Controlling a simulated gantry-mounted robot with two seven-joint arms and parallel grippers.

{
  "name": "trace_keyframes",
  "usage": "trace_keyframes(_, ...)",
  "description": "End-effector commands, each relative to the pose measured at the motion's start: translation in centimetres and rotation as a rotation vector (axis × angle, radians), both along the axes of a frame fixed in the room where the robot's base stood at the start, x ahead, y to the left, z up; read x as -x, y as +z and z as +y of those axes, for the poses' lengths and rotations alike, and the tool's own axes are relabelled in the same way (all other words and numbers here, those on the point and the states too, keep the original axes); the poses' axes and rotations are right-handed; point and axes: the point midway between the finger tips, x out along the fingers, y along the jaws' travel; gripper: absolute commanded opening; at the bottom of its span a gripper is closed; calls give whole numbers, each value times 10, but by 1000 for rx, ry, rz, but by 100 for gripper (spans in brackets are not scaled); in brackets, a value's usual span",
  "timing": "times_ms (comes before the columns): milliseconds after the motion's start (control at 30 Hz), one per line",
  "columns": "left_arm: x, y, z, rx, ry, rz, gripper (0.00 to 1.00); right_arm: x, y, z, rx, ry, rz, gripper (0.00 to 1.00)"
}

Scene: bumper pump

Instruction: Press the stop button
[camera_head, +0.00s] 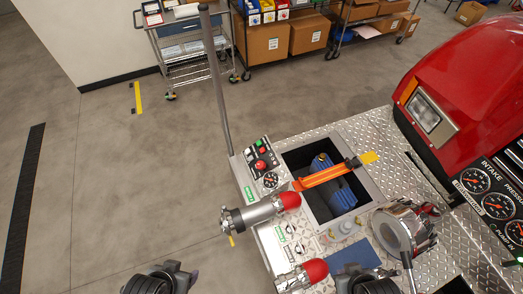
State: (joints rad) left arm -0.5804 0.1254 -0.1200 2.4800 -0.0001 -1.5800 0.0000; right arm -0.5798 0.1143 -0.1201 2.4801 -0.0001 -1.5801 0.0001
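A small control panel (254,156) sits at the upper left corner of the diamond-plate deck. It carries a large round red button (260,165), with small green and red controls above it and a round gauge below. I take the large red button as the stop button; its label is too small to read. My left gripper (160,278) is a dark shape at the bottom edge, left of the deck and well away from the panel. My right gripper (365,283) is at the bottom edge, near the deck's lower part. Both are cut off, and their fingers cannot be made out.
A silver cylinder with a red tip (260,213) lies between the grippers and the panel; another (303,275) is lower. An upright grey pole (217,90) stands beside the panel. An open bin (325,183) with an orange strap is right of it. Floor at left is clear.

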Motion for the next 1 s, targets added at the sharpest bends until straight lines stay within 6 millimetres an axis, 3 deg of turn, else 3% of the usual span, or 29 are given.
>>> trace_keyframes(67, 0, 0, -1, 3, 2, 0, 55, 0, 0, 0, 0, 0, 0, 0)
trace_keyframes(433, 0, 0, -3, 11, 8, 0, 0, 0, 0, -1, 3, 2, 1, 0)
trace_keyframes(1000, 0, 0, 0, -2, -2, 0, 0, 0, 0, -2, 10, 6, 1, 0)
